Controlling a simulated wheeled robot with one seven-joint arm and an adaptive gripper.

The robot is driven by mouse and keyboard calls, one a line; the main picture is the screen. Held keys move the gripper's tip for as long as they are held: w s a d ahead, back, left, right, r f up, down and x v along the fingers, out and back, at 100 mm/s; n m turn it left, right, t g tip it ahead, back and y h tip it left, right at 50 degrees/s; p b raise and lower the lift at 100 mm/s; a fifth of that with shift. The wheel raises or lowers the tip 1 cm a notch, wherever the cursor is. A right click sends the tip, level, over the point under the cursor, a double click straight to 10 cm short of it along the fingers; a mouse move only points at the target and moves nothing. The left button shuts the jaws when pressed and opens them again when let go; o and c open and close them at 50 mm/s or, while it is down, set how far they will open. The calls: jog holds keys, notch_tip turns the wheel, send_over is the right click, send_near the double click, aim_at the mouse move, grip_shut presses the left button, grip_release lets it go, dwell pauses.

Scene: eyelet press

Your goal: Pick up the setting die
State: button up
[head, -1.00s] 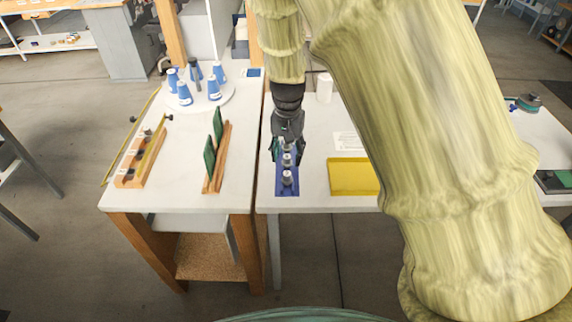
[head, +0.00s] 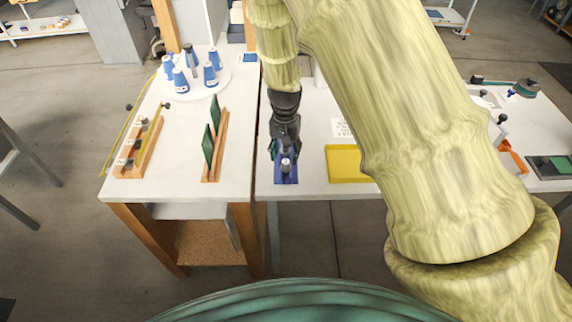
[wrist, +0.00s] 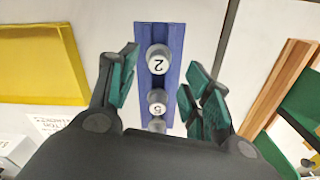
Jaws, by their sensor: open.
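Small grey setting dies stand in a row in a blue rack at the front edge of the middle table. The rack (head: 289,179) shows in the head view, with one die (head: 286,165) visible at its near end. In the wrist view, the blue rack (wrist: 146,55) holds a die marked with what looks like 2 (wrist: 158,60) and one that looks like 5 (wrist: 157,101). A third is partly hidden by my gripper body. My gripper (head: 284,147) is open over the rack. Its green-padded fingers (wrist: 165,90) are on either side of the row, apparently holding nothing.
A yellow tray (head: 343,163) lies right of the rack. On the left table are a wooden holder with green plates (head: 216,150), a wooden block with knobs (head: 137,157) and blue-and-white cones (head: 180,80) on a round plate. My arm hides part of the right table.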

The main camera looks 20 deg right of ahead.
aim_at(286, 162)
jog(key=shift+s+f+p, duration=0.15)
jog(key=shift+f+p, duration=0.85)
jog(key=shift+f, duration=1.3)
jog(key=shift+c, duration=0.5)
grip_shut()
